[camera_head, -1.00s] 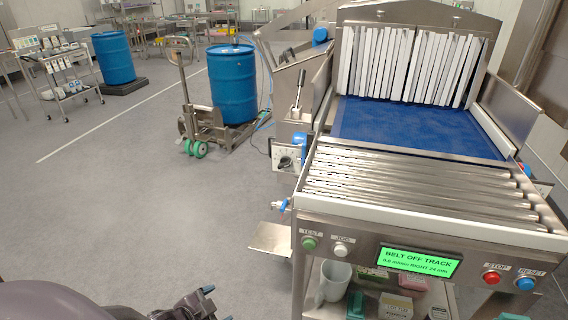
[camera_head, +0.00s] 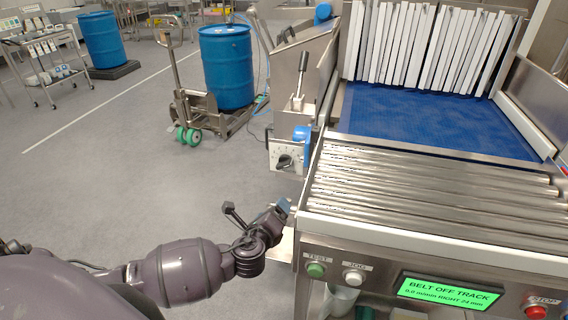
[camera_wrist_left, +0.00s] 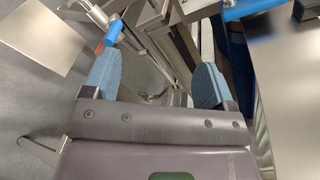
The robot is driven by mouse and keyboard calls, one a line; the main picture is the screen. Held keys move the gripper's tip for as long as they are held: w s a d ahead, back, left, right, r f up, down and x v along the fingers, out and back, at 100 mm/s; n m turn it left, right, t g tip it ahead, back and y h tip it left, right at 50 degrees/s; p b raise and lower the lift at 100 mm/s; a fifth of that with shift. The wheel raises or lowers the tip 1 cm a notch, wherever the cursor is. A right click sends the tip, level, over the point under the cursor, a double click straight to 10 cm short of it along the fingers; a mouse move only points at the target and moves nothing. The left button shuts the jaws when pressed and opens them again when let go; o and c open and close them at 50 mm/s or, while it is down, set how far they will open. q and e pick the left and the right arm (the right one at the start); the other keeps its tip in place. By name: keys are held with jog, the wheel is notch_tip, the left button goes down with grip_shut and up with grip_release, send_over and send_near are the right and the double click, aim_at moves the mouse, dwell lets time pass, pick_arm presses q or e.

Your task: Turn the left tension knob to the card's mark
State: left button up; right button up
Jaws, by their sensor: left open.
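A dark tension knob (camera_head: 285,161) sits on a pale dial plate (camera_head: 279,147) at the left side of the conveyor. The plate's marks are too small to read, and I cannot make out a card. My left gripper (camera_head: 281,208) is below and in front of the knob, beside the conveyor's front left corner, and apart from the knob. In the left wrist view the left gripper (camera_wrist_left: 156,78) is open, with nothing between its blue fingers. I cannot pick out the knob in that view. My right gripper is not in view.
A blue-handled fitting (camera_wrist_left: 113,30) is close to the left finger. The steel roller bed (camera_head: 420,195) and green screen (camera_head: 450,291) reading BELT OFF TRACK are at right. A blue drum (camera_head: 227,67) stands on a pallet truck behind.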

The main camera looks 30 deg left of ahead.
aim_at(283, 167)
pick_arm(q)
jog(key=w+a+r+m, duration=0.1)
jog(key=w, duration=0.3)
jog(key=w+a+r+m+t+y+b, duration=0.1)
jog(key=w+a+r, duration=0.1)
jog(key=w, duration=0.2)
jog(key=w+a+r+m+t, duration=0.1)
jog(key=w+a, duration=0.1)
jog(key=w, duration=0.2)
jog(key=shift+w+r, duration=0.3)
jog(key=shift+w+a, duration=0.15)
jog(key=shift+w, duration=0.4)
jog(key=shift+c, duration=0.2)
jog(key=c, duration=0.9)
